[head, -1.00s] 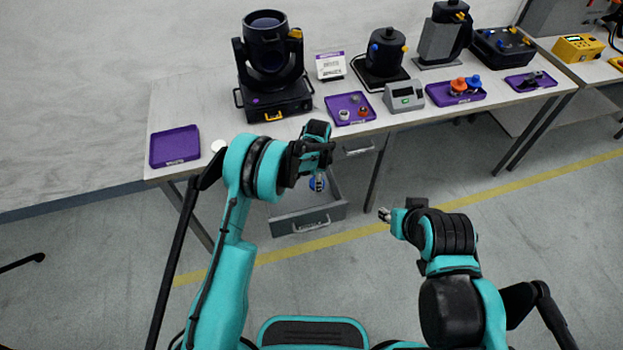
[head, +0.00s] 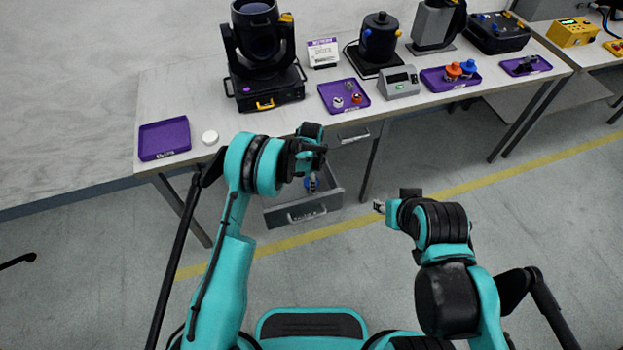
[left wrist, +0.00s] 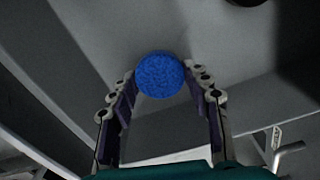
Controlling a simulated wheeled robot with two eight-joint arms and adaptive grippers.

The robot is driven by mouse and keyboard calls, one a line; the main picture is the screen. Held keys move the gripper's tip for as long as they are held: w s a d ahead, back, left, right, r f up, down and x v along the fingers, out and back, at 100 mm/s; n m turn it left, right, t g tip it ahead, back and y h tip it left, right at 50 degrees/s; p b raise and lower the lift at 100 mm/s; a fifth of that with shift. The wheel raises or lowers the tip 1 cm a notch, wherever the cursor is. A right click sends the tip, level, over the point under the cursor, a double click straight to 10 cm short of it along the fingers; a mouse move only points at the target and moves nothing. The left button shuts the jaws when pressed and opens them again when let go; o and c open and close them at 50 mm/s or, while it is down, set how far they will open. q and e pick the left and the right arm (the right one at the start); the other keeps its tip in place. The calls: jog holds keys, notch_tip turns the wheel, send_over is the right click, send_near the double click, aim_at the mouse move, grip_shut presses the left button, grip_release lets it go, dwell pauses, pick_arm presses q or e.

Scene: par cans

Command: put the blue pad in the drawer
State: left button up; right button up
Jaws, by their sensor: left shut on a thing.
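The blue pad (left wrist: 160,75) is a round, rough-textured disc in the left wrist view. My left gripper (left wrist: 163,82) is shut on it, with a fingertip at each side. The grey drawer (head: 329,206) stands open below the table's front edge in the head view. The left gripper (head: 312,184) points down into the drawer, and a small part of the pad shows there between the fingers. Whether the pad touches the drawer floor I cannot tell. My right gripper (head: 379,207) is away to the right of the drawer, over open floor; its fingers are too small to judge.
The table (head: 205,82) carries a black moving-head light (head: 258,45), an empty purple tray (head: 164,138), a white round puck (head: 210,137) and a tray with small parts (head: 331,101). A grey meter (head: 398,82) stands near the front edge. The floor right of the drawer is clear.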

pick_arm(q)
jog(key=shift+f+b, duration=0.55)
jog(key=shift+f, duration=0.05)
jog(key=o, duration=0.8)
jog(key=shift+o, duration=0.2)
jog(key=s+a+r+n+t, duration=0.1)
jog(key=s+a+r+n, duration=0.15)
jog(key=r, duration=0.95)
jog(key=s+a+r+n+t, duration=0.1)
jog(key=a+r, duration=0.2)
jog(key=r, duration=0.8)
jog(key=s+a+r+n+t, duration=0.1)
jog(key=s+a+r+n, duration=0.3)
jog(key=s+r, duration=0.3)
jog(key=s+a+r+n+t, duration=0.1)
jog(key=s+a+n, duration=0.3)
jog(key=s, duration=0.5)
jog(key=s+a+r+n+t, duration=0.1)
jog(key=s+a+n+t, duration=0.2)
jog(key=s, duration=0.5)
jog(key=shift+s+a+r+n, duration=0.15)
jog(key=shift+s+a+n, duration=0.25)
jog(key=shift+a+n, duration=0.45)
